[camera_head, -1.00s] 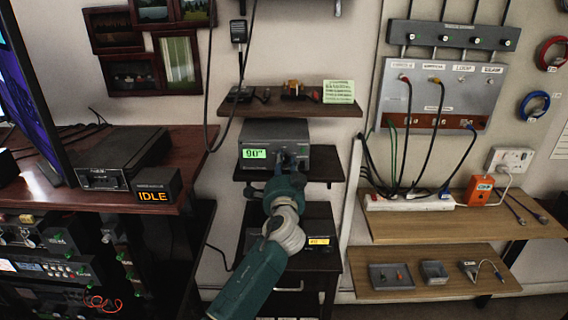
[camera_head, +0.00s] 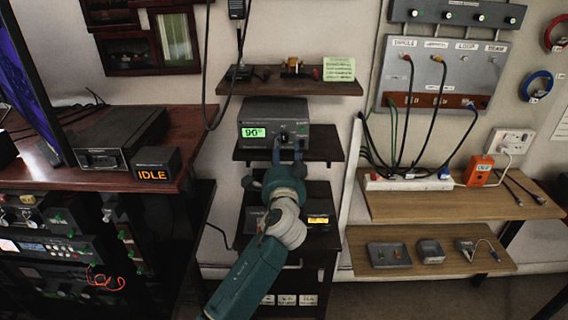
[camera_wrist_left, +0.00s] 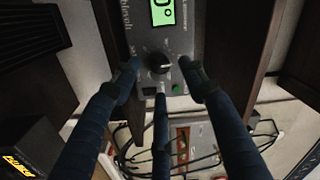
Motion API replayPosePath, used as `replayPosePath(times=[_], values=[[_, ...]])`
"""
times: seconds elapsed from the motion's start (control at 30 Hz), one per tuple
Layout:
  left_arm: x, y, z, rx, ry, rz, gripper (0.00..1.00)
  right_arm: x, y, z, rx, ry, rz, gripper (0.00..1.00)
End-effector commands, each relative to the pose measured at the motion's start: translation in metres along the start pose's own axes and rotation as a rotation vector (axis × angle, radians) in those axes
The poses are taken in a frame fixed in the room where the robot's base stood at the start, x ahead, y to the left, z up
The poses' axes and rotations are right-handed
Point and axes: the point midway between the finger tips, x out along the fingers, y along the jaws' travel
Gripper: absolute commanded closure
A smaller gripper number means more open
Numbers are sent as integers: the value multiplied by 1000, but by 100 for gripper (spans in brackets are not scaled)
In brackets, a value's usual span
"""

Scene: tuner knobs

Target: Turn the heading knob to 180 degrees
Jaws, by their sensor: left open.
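The heading knob (camera_head: 284,136) is a small dark knob on the front of a grey box (camera_head: 278,107). The box's green display (camera_head: 254,132) reads 90°. My left gripper (camera_head: 287,151) is open and empty, with its fingertips just below and in front of the knob. In the left wrist view the knob (camera_wrist_left: 160,64) shows clear, with its pale pointer mark. The spread blue fingers of my left gripper (camera_wrist_left: 161,70) stand on either side of it, with a third finger below; I see no contact. My right gripper is not in view.
The box stands on a narrow dark shelf (camera_head: 328,145). A shelf above (camera_head: 232,85) holds small devices and a green note (camera_head: 339,69). A desk with a device marked IDLE (camera_head: 153,176) is at left. A cabled panel (camera_head: 484,70) and wooden shelves (camera_head: 405,206) are at right.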

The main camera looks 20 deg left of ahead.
Motion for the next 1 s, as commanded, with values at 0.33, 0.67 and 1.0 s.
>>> replayPosePath(times=[0.33, 0.67, 1.0], values=[[-67, 1, 0, -1, 0, 2, 57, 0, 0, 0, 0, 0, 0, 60], [-79, 0, 0, 1, -1, 1, 57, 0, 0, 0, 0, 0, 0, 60], [-97, 28, 40, -83, -84, 92, 57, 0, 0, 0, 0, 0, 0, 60]])
